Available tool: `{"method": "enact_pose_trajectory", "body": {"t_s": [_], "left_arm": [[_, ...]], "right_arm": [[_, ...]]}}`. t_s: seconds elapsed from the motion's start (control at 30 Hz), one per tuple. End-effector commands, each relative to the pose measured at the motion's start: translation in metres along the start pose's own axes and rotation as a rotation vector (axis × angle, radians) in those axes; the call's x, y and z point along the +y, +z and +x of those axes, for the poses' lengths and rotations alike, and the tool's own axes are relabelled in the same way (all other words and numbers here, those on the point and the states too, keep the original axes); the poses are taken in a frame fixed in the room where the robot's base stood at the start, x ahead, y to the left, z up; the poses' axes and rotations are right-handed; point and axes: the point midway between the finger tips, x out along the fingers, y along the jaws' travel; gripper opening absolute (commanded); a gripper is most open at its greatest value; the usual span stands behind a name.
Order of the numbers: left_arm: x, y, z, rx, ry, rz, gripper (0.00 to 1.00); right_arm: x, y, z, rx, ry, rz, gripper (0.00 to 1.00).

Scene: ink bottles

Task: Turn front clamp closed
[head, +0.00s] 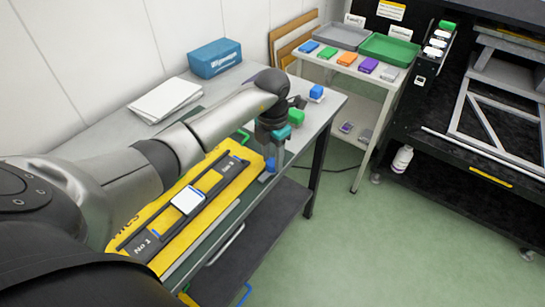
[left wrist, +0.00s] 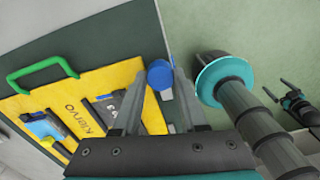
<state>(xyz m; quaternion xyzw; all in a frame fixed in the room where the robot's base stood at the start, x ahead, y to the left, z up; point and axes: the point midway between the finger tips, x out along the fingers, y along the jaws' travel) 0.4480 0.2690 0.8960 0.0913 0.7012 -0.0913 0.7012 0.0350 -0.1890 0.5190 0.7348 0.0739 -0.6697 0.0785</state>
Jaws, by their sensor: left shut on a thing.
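The front clamp shows as a round blue knob (left wrist: 160,75) at the edge of the yellow board (left wrist: 130,74) in the left wrist view. In the head view the blue clamp (head: 270,164) is partly hidden by my left gripper (head: 273,158), which points down at the bench edge. In the left wrist view the fingers of my left gripper (left wrist: 160,80) stand on both sides of the knob and are shut on it. A small dark gripper with two prongs apart, which looks like my right gripper (left wrist: 274,91), shows at the right edge of that view.
The yellow board (head: 233,188) carries dark rails and a white plate (head: 187,200). A green handle (left wrist: 42,74) stands at its end. The floor right of the bench (head: 330,122) is clear.

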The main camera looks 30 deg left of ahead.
Motion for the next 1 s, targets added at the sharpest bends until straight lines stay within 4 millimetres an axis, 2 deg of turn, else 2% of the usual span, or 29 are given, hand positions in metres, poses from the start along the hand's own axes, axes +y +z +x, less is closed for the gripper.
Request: {"method": "enact_pose_trajectory", "body": {"t_s": [0.27, 1.0], "left_arm": [[0.002, 0.0, 0.0, 0.001, 0.004, 0.144, 0.0], [0.0, 0.0, 0.001, 0.0, 0.002, 0.837, 0.0]], "right_arm": [[-0.001, 0.001, 0.005, 0.0, 0.0, 0.0, 1.0], [-0.001, 0.003, 0.032, -0.001, -0.001, 0.001, 1.0]]}}
